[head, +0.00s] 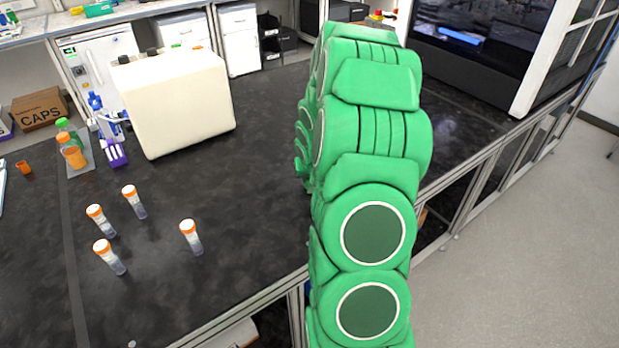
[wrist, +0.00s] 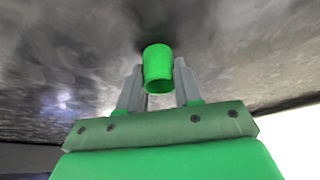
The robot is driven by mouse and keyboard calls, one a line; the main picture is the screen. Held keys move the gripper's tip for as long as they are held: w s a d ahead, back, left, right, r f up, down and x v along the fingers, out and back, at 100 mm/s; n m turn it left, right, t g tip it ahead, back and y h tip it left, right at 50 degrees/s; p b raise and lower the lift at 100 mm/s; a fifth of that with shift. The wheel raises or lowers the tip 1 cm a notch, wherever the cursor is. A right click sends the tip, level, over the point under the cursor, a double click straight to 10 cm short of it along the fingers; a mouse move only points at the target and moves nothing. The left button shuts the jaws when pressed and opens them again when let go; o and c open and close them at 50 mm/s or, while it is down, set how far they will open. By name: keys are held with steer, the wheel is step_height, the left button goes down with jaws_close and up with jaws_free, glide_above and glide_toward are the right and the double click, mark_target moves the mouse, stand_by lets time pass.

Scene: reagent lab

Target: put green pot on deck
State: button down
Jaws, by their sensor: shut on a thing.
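The green pot (wrist: 158,66) is a small, plain green cup. It is between the two grey fingers of my gripper (wrist: 157,78) in the wrist view. My gripper is shut on it, with the dark bench surface behind. I cannot tell whether the pot touches that surface. In the head view my green arm hides the gripper and the pot. A large machine (head: 470,65) with a dark front and a white frame stands at the upper right. I cannot make out for sure which surface is the deck.
Several orange-capped tubes (head: 190,237) stand on the black bench (head: 230,270) at left. A cream box-shaped device (head: 178,105), a green bottle (head: 66,132), an orange bottle (head: 74,156) and a CAPS carton (head: 40,108) stand farther back. Bare bench lies between the tubes and my arm.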

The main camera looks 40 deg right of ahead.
steer(key=shift+f, duration=0.15)
steer(key=c, duration=0.8)
jaws_free()
steer(key=shift+v, duration=6.15)
steer(key=s+a+r+n+g, duration=0.1)
steer(key=s+a+r, duration=0.3)
steer(key=s+a, duration=0.5)
steer(key=s+a+r+n+g+y, duration=0.1)
steer(key=s+a+r+n+g, duration=0.1)
steer(key=s+a, duration=0.8)
steer(key=s+a+r+n+g+y, duration=0.1)
steer(key=s+a+r+g, duration=0.1)
steer(key=s+a+r, duration=0.4)
steer(key=shift+s+a+r+n+g, duration=0.15)
steer(key=shift+s+a, duration=0.45)
steer(key=shift+s, duration=0.65)
steer(key=shift+s+a+n+g, duration=0.1)
steer(key=shift+s+a, duration=0.5)
steer(key=shift+s, duration=0.65)
steer(key=shift+s+a+r+n+g, duration=0.15)
steer(key=shift+s+a, duration=0.45)
steer(key=shift+s, duration=0.65)
steer(key=shift+o, duration=0.6)
steer(key=shift+s+a, duration=0.1)
steer(key=shift+s, duration=0.2)
